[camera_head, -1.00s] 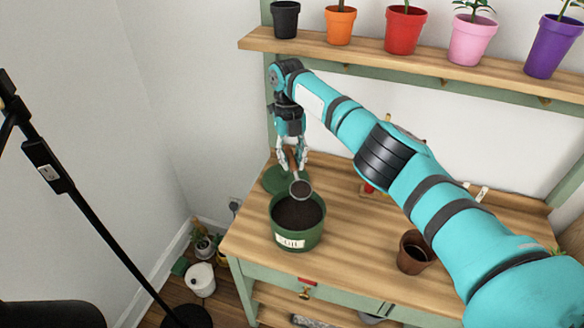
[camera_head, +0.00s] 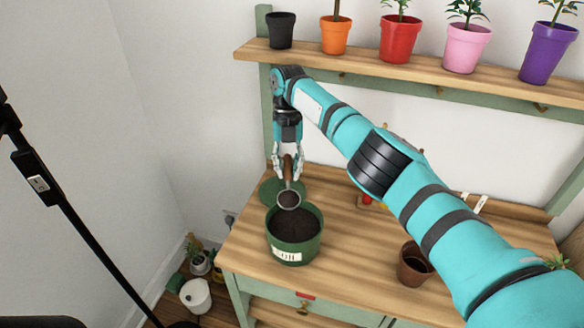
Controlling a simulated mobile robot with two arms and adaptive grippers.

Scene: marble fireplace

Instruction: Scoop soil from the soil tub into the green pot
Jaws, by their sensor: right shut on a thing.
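The soil tub (camera_head: 294,254) is a green round tub with a white label, full of dark soil, near the bench's left end. My right gripper (camera_head: 288,168) is above and behind it, shut on the brown handle of a small metal scoop (camera_head: 288,199). The scoop's bowl points down towards the tub's back rim and looks dark inside, as if with soil. I cannot tell whether it touches the soil. A flat green round thing (camera_head: 270,192) lies behind the tub, partly hidden. I cannot make out a separate green pot. My left gripper is not in view.
A brown pot (camera_head: 414,264) stands on the wooden bench (camera_head: 345,235), right of the tub. Black, orange, red, pink and purple pots line the shelf (camera_head: 370,68) above. My right arm hides part of the bench. A black pole (camera_head: 75,220) stands at left.

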